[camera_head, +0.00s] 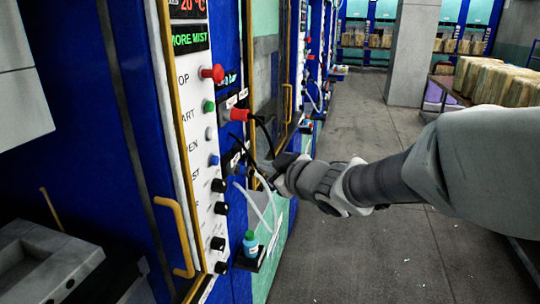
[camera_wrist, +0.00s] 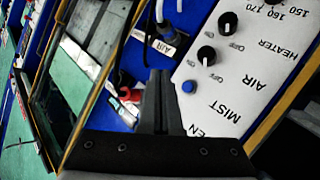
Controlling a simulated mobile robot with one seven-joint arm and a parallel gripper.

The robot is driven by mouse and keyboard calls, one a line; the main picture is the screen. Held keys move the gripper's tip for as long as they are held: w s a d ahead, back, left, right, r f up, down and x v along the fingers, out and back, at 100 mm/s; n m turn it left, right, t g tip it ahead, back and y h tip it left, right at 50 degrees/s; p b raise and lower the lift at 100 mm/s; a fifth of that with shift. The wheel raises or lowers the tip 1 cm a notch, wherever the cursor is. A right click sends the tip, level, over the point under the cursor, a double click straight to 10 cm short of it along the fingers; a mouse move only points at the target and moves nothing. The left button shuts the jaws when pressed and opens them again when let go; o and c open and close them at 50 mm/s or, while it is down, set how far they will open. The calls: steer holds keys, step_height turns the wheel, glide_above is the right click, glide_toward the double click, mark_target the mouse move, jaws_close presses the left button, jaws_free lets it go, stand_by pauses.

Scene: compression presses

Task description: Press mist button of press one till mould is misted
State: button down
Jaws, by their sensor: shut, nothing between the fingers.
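The control panel (camera_head: 201,150) of the near press carries a blue mist button (camera_head: 213,160), below a white button and above black knobs. The display (camera_head: 190,40) reads "MORE MIST" in green. In the wrist view the blue button (camera_wrist: 188,87) sits beside the upside-down "MIST" label (camera_wrist: 232,111). My gripper (camera_head: 266,178) is shut and empty, to the right of the panel. In the wrist view its fingertips (camera_wrist: 160,73) are just left of the blue button; no contact shows. A grey metal block (camera_head: 45,262), possibly the mould, is partly visible at lower left.
A yellow handle (camera_head: 177,237) stands out below the panel's left side. Black and white hoses hang near my gripper, above a small bottle (camera_head: 250,243) on a shelf. A red stop button (camera_head: 213,73) is higher up. The floor aisle (camera_head: 375,255) is clear.

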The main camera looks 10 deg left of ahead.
mark_target(215, 160)
steer(key=a+b, duration=0.4)
steer(key=a, duration=0.4)
steer(key=shift+w, duration=0.3)
steer(key=shift+a+b, duration=0.15)
steer(key=shift+b, duration=0.25)
stand_by(1.3)
steer(key=shift+a, duration=0.3)
steer(key=shift+a+b, duration=0.45)
steer(key=shift+a, duration=0.05)
stand_by(0.8)
steer(key=shift+d, duration=0.1)
steer(key=shift+d+p, duration=0.7)
steer(key=shift+d, duration=0.1)
